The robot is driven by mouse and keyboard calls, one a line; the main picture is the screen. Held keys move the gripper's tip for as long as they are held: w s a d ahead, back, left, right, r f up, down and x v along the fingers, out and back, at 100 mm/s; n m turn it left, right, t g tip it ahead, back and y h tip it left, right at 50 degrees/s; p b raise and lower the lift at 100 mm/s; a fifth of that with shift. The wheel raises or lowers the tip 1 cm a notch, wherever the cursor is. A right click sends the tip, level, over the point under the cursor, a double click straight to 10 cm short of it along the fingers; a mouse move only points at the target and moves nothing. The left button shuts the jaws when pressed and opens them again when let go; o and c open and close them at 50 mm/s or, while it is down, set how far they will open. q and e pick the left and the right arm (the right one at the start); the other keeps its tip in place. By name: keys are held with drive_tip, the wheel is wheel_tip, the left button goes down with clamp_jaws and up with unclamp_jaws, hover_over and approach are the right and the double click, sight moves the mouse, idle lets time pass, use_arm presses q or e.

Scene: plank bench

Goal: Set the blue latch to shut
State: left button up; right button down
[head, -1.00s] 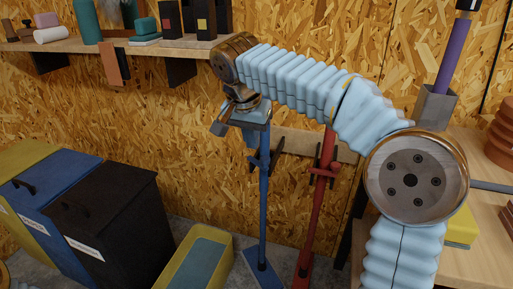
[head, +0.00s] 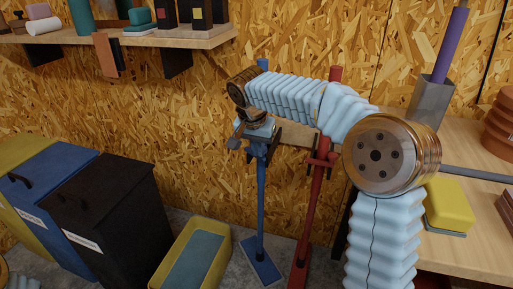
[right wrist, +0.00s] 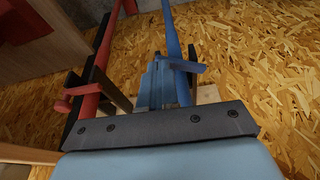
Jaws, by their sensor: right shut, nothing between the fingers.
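The blue latch (right wrist: 184,64) is on an upright blue post (head: 261,200) in front of the chipboard wall. In the right wrist view a short blue bar sticks out from the post, with a dark bracket beside it. My right gripper (head: 257,148) is shut and empty, close to the latch and partly covering it in the head view. In the right wrist view the gripper fingers (right wrist: 157,72) lie just left of the latch; I cannot tell whether they touch it. My left gripper is not in view.
A red post (head: 318,190) with a similar red latch stands close on the right. A yellow tub (head: 222,262) and dark bins (head: 112,218) stand at the left. A shelf (head: 190,42) hangs at the upper left; a bench (head: 485,235) is at the right.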

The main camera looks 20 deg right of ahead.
idle(0.3)
drive_tip(key=shift+d+n, duration=0.25)
drive_tip(key=shift+n, duration=0.15)
drive_tip(key=shift+d+n+y, duration=0.3)
drive_tip(key=shift+d+n, duration=0.4)
drive_tip(key=shift+n, duration=0.2)
drive_tip(key=shift+d+t+p, duration=0.15)
drive_tip(key=shift+t+p, duration=0.15)
drive_tip(key=shift+w+d+n+p, duration=0.15)
drive_tip(key=shift+w+d+p, duration=0.1)
drive_tip(key=shift+d, duration=0.3)
drive_tip(key=shift+w+d+n+p, duration=0.15)
drive_tip(key=shift+w+d+p, duration=0.05)
drive_tip(key=shift+d, duration=0.4)
